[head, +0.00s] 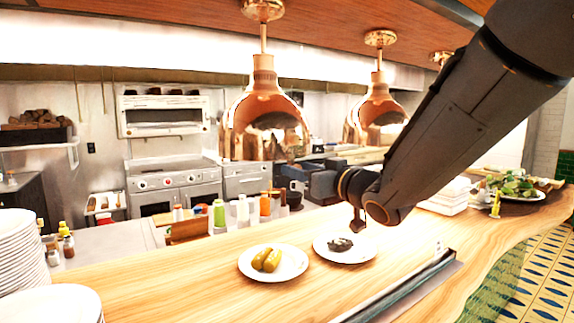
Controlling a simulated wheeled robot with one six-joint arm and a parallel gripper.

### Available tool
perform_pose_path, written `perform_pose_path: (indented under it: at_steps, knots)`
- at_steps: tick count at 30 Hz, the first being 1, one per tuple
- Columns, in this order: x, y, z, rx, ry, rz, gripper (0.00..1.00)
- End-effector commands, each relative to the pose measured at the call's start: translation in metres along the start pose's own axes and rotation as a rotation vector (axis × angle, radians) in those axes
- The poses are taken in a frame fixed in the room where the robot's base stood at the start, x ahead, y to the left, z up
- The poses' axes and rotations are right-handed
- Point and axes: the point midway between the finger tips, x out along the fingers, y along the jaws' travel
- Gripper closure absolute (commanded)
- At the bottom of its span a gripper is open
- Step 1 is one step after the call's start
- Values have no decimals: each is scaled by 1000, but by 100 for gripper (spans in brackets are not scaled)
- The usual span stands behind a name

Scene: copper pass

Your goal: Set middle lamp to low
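Copper heat lamps hang in a row from the wooden ceiling panel. The nearest lamp (265,108) is large and left of centre. The middle lamp (379,103) hangs behind and to its right. A third lamp (440,56) shows only its top, the rest hidden behind my dark arm. I cannot make out a switch or dial on the middle lamp, nor its setting. My gripper (357,222) is at the end of the arm, below the middle lamp and above the counter, apart from the lamp. It is small and partly seen edge-on, so its opening is unclear.
The wooden counter (190,285) holds a plate with pickles (273,263), a plate with dark food (345,248) almost beneath my gripper, and stacked plates (22,250) at left. A metal-edged rail (400,287) lies in front. Bottles (243,208) stand behind; a salad plate (515,191) is right.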

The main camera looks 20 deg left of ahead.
Motion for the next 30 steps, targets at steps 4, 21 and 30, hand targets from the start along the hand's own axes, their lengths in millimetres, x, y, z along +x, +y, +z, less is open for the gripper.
perform_pose_path:
  at_steps: [4, 21, 30]
  knots:
    - [23, -1, -1, 2, -1, -1, 62]
    - [58, 0, 0, 0, -1, 1, 62]
    - [57, 0, 0, 0, -1, 1, 95]
